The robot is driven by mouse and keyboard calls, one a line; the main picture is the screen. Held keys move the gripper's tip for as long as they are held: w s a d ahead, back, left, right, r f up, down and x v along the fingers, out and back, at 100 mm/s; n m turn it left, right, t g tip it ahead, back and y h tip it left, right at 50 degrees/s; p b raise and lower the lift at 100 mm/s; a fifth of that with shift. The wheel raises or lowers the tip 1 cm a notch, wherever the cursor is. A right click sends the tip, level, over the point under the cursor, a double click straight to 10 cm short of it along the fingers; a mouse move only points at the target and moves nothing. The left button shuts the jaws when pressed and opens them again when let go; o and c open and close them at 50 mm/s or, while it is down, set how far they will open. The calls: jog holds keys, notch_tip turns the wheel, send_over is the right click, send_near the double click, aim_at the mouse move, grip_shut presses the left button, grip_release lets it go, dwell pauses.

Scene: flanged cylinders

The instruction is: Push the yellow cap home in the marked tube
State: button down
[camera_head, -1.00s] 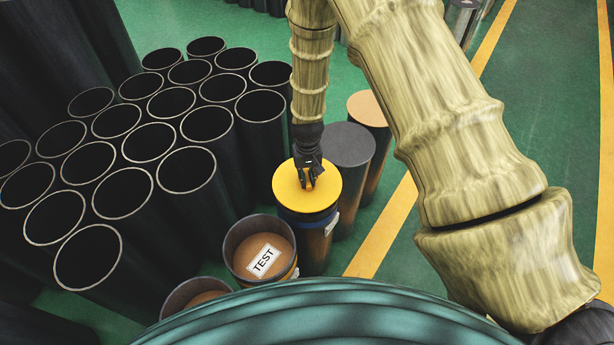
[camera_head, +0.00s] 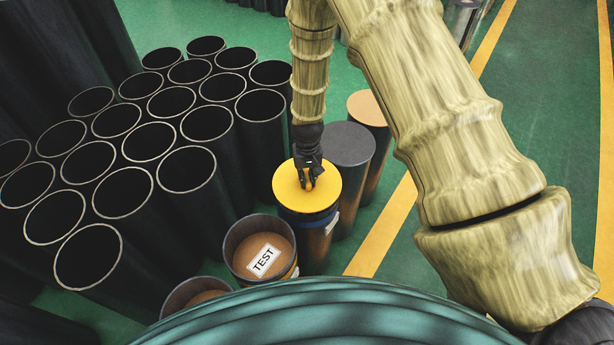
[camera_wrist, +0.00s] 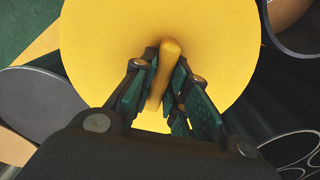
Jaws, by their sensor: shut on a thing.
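The yellow cap (camera_head: 320,185) is a round disc with a small upright handle, and it sits level on top of a dark tube (camera_head: 311,247) with a blue band near its top. The cap covers the tube's mouth, so I cannot tell how deep it sits. My gripper (camera_head: 308,185) points down over the cap and is shut on its handle. In the wrist view the cap (camera_wrist: 100,50) fills the middle, and the gripper's fingers (camera_wrist: 170,95) stand on both sides of the handle (camera_wrist: 165,70).
A tube with a brown inside and a TEST label (camera_head: 263,262) stands at the front left. A grey-topped cylinder (camera_head: 350,146) and an orange-topped one (camera_head: 368,107) stand behind right. Many open black tubes (camera_head: 123,193) crowd the left. Green floor (camera_head: 480,130) lies right.

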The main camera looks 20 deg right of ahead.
jog(key=shift+f+b, duration=0.6)
jog(key=shift+f, duration=0.6)
dwell(0.4)
jog(key=c, duration=1.3)
grip_release()
jog(key=shift+r, duration=0.15)
jog(key=shift+r+p, duration=2.35)
jog(key=shift+r, duration=1.05)
